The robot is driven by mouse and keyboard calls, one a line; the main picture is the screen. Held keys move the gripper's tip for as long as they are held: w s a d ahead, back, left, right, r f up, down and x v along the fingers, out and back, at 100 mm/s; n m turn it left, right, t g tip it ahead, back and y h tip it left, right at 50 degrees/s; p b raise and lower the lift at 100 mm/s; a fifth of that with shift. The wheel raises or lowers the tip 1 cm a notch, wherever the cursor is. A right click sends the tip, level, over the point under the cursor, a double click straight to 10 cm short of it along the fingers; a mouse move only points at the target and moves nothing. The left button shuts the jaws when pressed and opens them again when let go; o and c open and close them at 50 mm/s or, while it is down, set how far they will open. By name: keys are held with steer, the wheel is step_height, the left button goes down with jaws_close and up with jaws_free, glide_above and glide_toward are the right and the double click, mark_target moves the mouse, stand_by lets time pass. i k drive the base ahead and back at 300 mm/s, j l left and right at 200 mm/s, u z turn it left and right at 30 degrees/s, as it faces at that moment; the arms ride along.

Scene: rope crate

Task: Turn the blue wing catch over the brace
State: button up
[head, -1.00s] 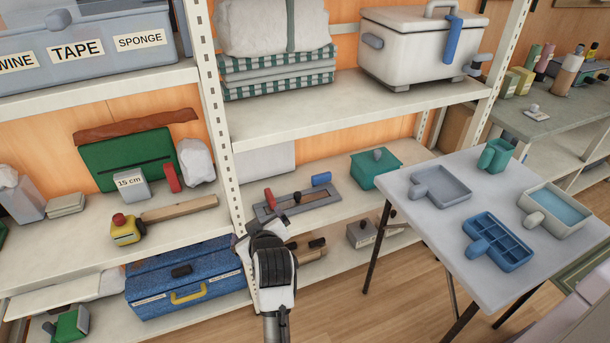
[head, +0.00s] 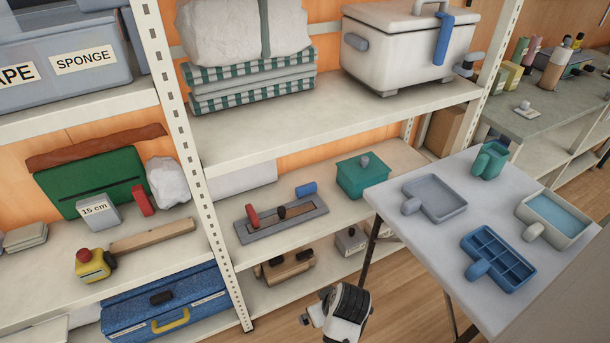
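A grey flat frame (head: 252,235) lies on the middle shelf. A short blue piece (head: 305,189), which looks like the blue wing catch, sits at its back right edge. A red piece (head: 252,216) stands at its left part. Between them a wooden bar with a dark block (head: 284,211) lies in the frame; it may be the brace. At this size I cannot tell exactly how the blue piece is turned. My gripper (head: 318,311) is low in the picture, in front of and below the frame, apart from it. Its fingertips are too small and partly hidden to tell whether they are open.
A teal lidded box (head: 363,176) stands right of the frame. A wooden block with dark knobs (head: 285,267) is on the shelf below. A shelf post (head: 193,150) rises at left. A table (head: 402,240) with several trays stands at right. Bare floor lies between.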

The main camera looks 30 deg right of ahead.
mark_target(306, 189)
steer(key=i+l, duration=0.55)
steer(key=i, duration=0.15)
steer(key=i+l, duration=0.5)
steer(key=i, duration=0.25)
